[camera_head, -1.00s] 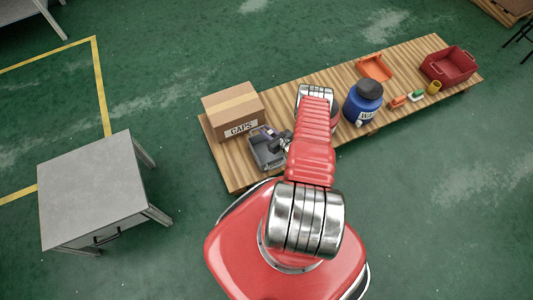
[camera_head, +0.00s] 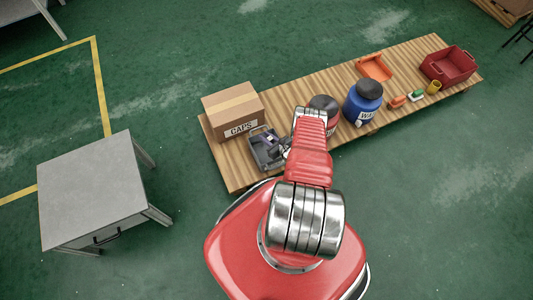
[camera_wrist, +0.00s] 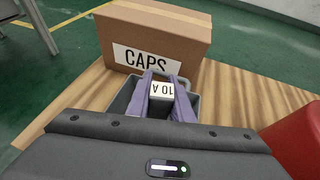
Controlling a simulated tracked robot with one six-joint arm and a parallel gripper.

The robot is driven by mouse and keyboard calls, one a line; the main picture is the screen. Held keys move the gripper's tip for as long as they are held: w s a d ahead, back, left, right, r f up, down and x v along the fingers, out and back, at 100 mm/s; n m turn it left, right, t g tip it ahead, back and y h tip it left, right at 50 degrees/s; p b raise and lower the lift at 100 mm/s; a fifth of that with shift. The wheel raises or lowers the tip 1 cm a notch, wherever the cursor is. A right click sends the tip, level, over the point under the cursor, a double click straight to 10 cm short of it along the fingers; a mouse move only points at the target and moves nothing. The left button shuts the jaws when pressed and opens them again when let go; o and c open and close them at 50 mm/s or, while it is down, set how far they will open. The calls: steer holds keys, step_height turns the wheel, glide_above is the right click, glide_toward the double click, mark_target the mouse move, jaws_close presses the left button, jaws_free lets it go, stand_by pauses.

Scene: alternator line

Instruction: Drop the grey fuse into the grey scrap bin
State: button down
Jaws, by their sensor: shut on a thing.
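My gripper (camera_wrist: 161,100) is shut on the grey fuse (camera_wrist: 161,90), which shows a white label reading "10 A" in the wrist view. The fuse is between the two purple-grey fingers, over the opening of the grey scrap bin (camera_wrist: 190,103). I cannot tell how far down in the bin it is. In the head view the grey bin (camera_head: 261,158) sits on the wooden platform in front of the cardboard box, with my gripper (camera_head: 272,143) over it. The fuse is too small to make out clearly there.
A cardboard box (camera_head: 232,108) marked CAPS stands right behind the bin. To the right on the wooden platform (camera_head: 290,100) are a red drum (camera_head: 332,117), a blue drum (camera_head: 361,104), an orange tray (camera_head: 375,67), a red crate (camera_head: 448,65) and small parts. A grey table (camera_head: 92,190) stands left.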

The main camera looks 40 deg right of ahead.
steer(key=c, duration=1.5)
jaws_free()
steer(key=shift+s, duration=0.15)
steer(key=v, duration=1.3)
steer(key=shift+s+d+r, duration=0.1)
steer(key=shift+s, duration=0.15)
